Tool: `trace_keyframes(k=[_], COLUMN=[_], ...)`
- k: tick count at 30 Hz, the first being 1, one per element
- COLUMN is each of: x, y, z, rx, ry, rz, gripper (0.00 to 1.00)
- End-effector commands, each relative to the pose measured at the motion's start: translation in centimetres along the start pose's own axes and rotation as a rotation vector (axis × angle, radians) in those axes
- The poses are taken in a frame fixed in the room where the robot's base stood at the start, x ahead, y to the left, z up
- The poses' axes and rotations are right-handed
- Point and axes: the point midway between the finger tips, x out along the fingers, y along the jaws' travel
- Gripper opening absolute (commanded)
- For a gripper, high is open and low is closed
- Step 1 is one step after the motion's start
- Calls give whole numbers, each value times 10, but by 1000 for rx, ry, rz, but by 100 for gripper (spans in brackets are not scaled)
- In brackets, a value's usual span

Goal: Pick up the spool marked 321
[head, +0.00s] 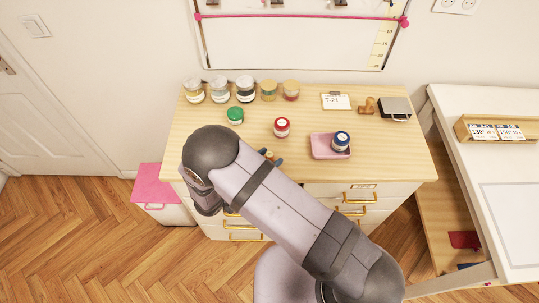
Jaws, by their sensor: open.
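Three spool-like pieces with coloured tops stand on the wooden dresser top (395,160): a green one (235,115) at the left, a red one (282,127) near the middle, and a blue one (341,140) on a pink tray (322,151). Their markings are too small to read, so I cannot tell which is 321. My arm crosses the front of the dresser and hides most of my gripper.
Several lidded jars (246,89) line the back left of the dresser. A card reading T-21 (336,101), a brown stamp-like piece (367,105) and a dark box (395,108) stand at the back right. The right end of the top is clear.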

Motion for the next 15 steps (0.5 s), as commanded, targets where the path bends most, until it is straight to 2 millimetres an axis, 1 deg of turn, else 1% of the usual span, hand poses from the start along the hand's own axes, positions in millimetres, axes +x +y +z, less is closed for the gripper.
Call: trace_keyframes(k=[1, 4, 11, 12, 14, 15], x=[5, 10, 12, 12, 12, 12], y=[1, 0, 0, 0, 0, 0], z=[-1, 0, 1, 1, 1, 1], rx=[0, -1, 0, 0, 0, 0], ry=[-1, -1, -1, -1, -1, -1], rz=[3, 1, -1, -1, -1, -1], gripper=[41, 41, 41, 39, 24, 15])
